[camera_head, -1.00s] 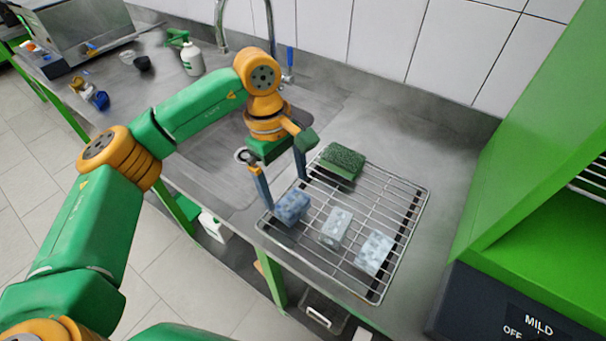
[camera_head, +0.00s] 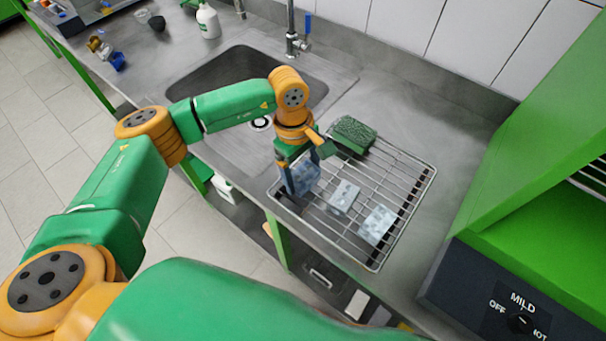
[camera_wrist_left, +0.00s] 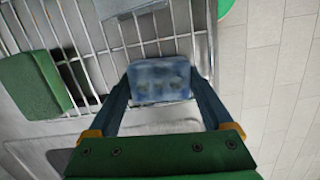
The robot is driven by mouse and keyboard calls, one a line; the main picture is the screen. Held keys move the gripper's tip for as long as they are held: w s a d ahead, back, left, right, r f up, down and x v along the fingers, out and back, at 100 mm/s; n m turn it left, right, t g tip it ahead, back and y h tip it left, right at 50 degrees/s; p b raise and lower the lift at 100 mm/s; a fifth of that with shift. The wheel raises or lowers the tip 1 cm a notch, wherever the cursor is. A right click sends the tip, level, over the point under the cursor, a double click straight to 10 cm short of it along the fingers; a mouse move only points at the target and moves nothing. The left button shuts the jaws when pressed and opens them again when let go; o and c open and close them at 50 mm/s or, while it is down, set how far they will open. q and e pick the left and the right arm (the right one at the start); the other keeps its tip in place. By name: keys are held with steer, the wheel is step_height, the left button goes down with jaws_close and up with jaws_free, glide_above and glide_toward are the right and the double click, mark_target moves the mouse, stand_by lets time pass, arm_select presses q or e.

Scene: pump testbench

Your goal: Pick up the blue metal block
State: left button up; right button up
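The blue metal block (camera_head: 306,177) is at the left end of the wire rack (camera_head: 372,266), between the fingers of my left gripper (camera_head: 304,176). In the left wrist view the block (camera_wrist_left: 160,79) fills the gap between the two fingertips (camera_wrist_left: 161,84), which press against its opposite sides. My left gripper is shut on it. Whether the block touches the rack or hangs just above it, I cannot tell. My right gripper is in neither view.
A grey-white block (camera_head: 343,197) and a paler block (camera_head: 378,225) lie on the rack to the right. A green sponge (camera_head: 353,134) lies at its back. The sink (camera_head: 225,75) is behind left. A green cabinet (camera_head: 560,190) stands at the right.

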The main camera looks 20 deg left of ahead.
arm_select(q)
steer(key=c, duration=0.4)
steer(key=shift+w, duration=0.15)
